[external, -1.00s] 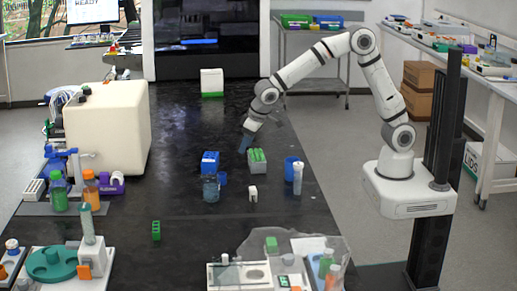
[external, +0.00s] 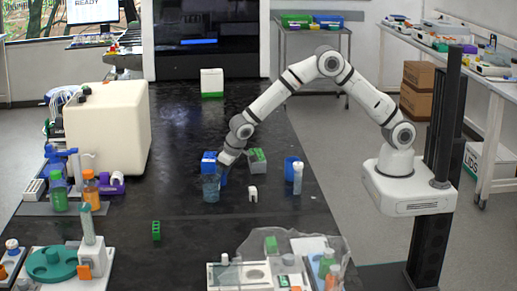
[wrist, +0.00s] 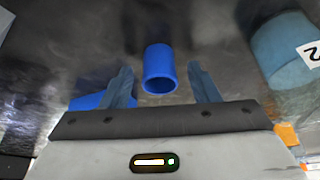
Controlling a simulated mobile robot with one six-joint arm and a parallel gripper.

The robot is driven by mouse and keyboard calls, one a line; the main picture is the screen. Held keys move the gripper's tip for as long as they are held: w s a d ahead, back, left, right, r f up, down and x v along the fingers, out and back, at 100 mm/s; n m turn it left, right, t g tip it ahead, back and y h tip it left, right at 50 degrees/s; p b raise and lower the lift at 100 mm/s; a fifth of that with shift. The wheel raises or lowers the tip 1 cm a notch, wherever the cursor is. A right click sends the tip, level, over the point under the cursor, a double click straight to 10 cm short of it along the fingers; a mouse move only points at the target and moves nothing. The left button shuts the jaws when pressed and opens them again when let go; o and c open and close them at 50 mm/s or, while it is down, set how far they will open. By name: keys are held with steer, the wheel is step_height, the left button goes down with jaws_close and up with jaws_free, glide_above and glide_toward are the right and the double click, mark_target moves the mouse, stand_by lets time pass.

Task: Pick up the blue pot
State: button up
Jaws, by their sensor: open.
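The blue pot (wrist: 159,70) is a small, plain blue cylinder. In the wrist view it sits ahead of my gripper (wrist: 162,84), its open mouth facing the camera. My fingers stand apart, one on each side of it, with gaps visible. In the external view the pot (external: 223,179) is a small blue patch beside the blue-grey jar, partly hidden. My gripper (external: 222,165) is low over the dark bench there, open and empty.
A blue-grey jar labelled 2 (wrist: 282,52) stands close on the right in the wrist view. A blue block (wrist: 92,102) is near my left finger. A grey rack with green tops (external: 257,160) and a larger blue cylinder (external: 291,170) stand to the right in the external view.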

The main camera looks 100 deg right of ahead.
steer(key=shift+f, duration=0.15)
steer(key=c, duration=1)
steer(key=shift+c, duration=0.2)
